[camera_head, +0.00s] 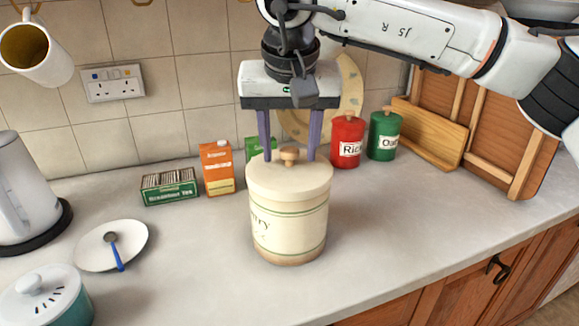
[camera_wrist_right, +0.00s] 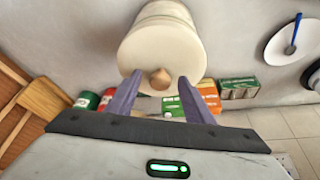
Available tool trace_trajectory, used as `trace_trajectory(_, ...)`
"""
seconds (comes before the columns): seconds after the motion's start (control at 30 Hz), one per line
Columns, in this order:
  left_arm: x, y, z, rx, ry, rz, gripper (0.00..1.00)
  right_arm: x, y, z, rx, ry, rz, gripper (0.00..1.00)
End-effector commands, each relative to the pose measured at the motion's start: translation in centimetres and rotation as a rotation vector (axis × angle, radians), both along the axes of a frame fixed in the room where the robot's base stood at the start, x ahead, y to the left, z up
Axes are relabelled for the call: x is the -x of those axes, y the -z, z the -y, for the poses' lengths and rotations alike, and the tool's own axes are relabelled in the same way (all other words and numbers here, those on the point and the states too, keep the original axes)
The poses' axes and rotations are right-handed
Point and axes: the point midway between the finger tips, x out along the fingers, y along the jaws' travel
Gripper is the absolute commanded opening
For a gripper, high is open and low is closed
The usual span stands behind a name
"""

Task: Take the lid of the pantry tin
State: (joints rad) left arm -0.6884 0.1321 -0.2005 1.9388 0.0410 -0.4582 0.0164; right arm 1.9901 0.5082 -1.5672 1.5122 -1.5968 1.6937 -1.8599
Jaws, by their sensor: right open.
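The pantry tin (camera_head: 289,222) is a cream canister with green bands, standing upright on the counter. Its cream lid (camera_head: 290,177) sits on top, with a round wooden knob (camera_head: 289,154). In the right wrist view the lid (camera_wrist_right: 162,45) and knob (camera_wrist_right: 160,79) show from above. My right gripper (camera_head: 288,157) points down over the lid, its purple fingers apart with one on each side of the knob. In the right wrist view the knob shows between the fingertips (camera_wrist_right: 160,76), with a gap on both sides. My left gripper is out of view.
Behind the tin stand an orange carton (camera_head: 217,170), a tea box (camera_head: 169,187), a red canister (camera_head: 347,142) and a green canister (camera_head: 384,136). A plate with a spoon (camera_head: 138,237), a teal pot (camera_head: 70,303) and a kettle (camera_head: 22,195) are left. The counter right of the tin is clear.

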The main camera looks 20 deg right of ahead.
Motion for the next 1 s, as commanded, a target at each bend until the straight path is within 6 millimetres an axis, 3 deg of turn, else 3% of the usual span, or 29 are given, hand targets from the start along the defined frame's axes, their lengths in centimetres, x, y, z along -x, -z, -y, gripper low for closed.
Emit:
trace_trajectory(0.2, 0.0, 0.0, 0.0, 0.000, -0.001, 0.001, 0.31, 0.0, 0.0, 0.0, 0.000, 0.000, 0.000, 0.46)
trace_trajectory(0.47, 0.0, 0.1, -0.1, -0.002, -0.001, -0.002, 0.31, 0.0, 0.0, 0.0, 0.000, 0.000, 0.000, 0.03)
trace_trajectory(0.77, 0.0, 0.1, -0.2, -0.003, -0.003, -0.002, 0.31, 0.0, -0.6, 0.0, -0.001, 0.000, 0.001, 0.02)
trace_trajectory(1.0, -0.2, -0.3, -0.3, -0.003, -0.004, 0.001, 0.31, -0.1, -5.0, -0.1, -0.002, 0.002, 0.004, 0.02)
